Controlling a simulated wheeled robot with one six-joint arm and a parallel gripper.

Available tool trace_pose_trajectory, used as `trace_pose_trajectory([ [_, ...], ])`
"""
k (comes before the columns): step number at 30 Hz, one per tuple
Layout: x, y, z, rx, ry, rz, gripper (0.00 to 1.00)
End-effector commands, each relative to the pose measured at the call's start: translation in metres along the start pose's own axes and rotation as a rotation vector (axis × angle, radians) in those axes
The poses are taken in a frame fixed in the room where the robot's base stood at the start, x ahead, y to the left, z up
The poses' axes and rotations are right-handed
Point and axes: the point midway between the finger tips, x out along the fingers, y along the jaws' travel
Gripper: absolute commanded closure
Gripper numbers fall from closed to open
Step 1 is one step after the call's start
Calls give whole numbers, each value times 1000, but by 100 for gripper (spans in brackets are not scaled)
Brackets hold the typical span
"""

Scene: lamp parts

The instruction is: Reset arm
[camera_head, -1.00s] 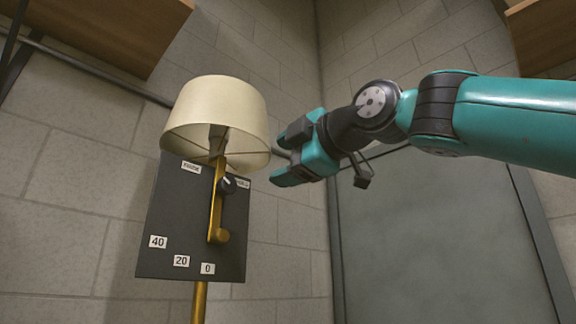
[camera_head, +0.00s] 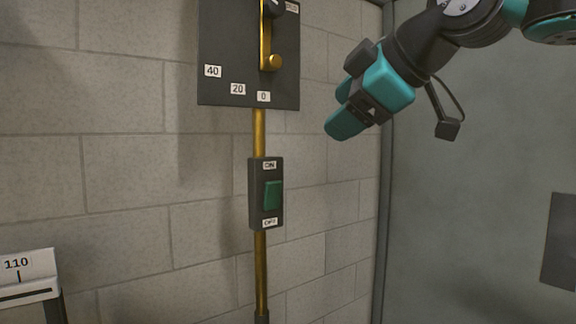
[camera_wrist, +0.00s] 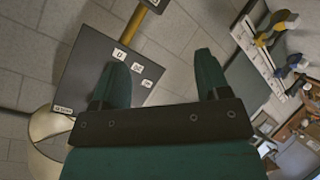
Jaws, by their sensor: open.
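My teal and black gripper (camera_head: 347,106) hangs at the upper right in the head view, pointing down and left. It is apart from the lamp stand and to its right. In the wrist view my gripper (camera_wrist: 168,75) shows two teal fingers spread apart with nothing between them. The dark dial panel (camera_head: 227,66) with a brass lever (camera_head: 265,43) is at the top of the head view, and its upper part is cut off. The panel also shows in the wrist view (camera_wrist: 88,75), with the cream lampshade (camera_wrist: 48,130) at the lower left.
A brass pole (camera_head: 260,265) runs below the panel and carries a switch box with a green rocker (camera_head: 272,195) marked ON and OFF. A white scale marked 110 (camera_head: 28,277) is at the lower left. A brick wall stands behind. A cluttered bench (camera_wrist: 292,150) shows in the wrist view.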

Motion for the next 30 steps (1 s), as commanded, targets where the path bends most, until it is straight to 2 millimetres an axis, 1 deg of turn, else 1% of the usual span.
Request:
trace_pose_trajectory([
  [1, 9, -33, 26, 100, -54, -83, 31],
  [2, 14, -52, 40, 164, -88, -129, 31],
  [3, 17, -79, 58, 246, -135, -189, 31],
  [4, 19, -99, 72, 310, -172, -231, 31],
  [5, 19, -120, 85, 372, -212, -273, 31],
  [6, 18, -147, 102, 454, -266, -325, 31],
  [7, 16, -167, 113, 514, -308, -360, 31],
  [8, 13, -187, 124, 573, -350, -394, 31],
  [9, 8, -212, 138, 645, -406, -435, 31],
  [12, -6, -264, 163, 797, -531, -514, 31],
  [15, -20, -300, 178, 901, -624, -561, 31],
  [18, -29, -319, 186, 958, -678, -586, 31],
  [19, -31, -322, 188, 966, -687, -590, 31],
  [21, -32, -325, 189, 978, -697, -594, 31],
  [25, -32, -325, 189, 978, -697, -593, 31],
  [28, -32, -325, 189, 977, -696, -593, 54],
  [29, -32, -325, 189, 977, -696, -593, 57],
  [30, -32, -324, 189, 976, -696, -593, 57],
])
